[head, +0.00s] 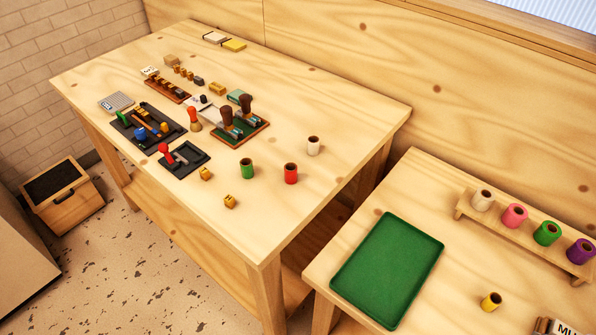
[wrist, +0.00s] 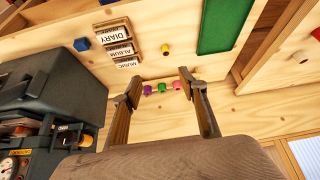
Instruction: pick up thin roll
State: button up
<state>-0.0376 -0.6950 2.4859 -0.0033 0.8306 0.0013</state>
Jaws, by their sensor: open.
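A small yellow roll (head: 491,301) stands alone on the right table in the head view and looks slimmer than the others. It also shows in the wrist view (wrist: 166,49), beyond my fingers. My gripper (wrist: 159,80) is open and empty in the wrist view, and is out of the head view. A wooden rack (head: 527,237) holds white (head: 482,201), pink (head: 514,216), green (head: 547,234) and purple (head: 581,251) rolls. Green (head: 247,169), red (head: 291,173) and white (head: 313,146) rolls stand on the left table. Nothing touches my fingers.
A green tray (head: 388,270) lies on the right table. Labelled boxes (wrist: 117,50) stand near the yellow roll, with a blue object (wrist: 82,44) beside them. A dark grey machine (wrist: 45,80) fills the wrist view's left side. The left table (head: 330,119) holds stamps and tools.

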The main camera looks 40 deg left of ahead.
jog(key=w+a+n+t+y, duration=0.2)
jog(key=w+a+n, duration=0.1)
jog(key=w+a, duration=0.85)
jog(key=w+a+f+n+y, duration=0.35)
jog(key=w+a, duration=0.55)
jog(key=a, duration=0.4)
jog(key=n+y, duration=0.5)
jog(key=y, duration=0.1)
send_near(292, 173)
jog(key=shift+g, duration=0.4)
jog(key=x, duration=0.4)
jog(key=shift+w+r, duration=0.15)
jog(key=shift+w, duration=0.05)
jog(key=shift+x, duration=1.25)
jog(key=shift+w, duration=0.1)
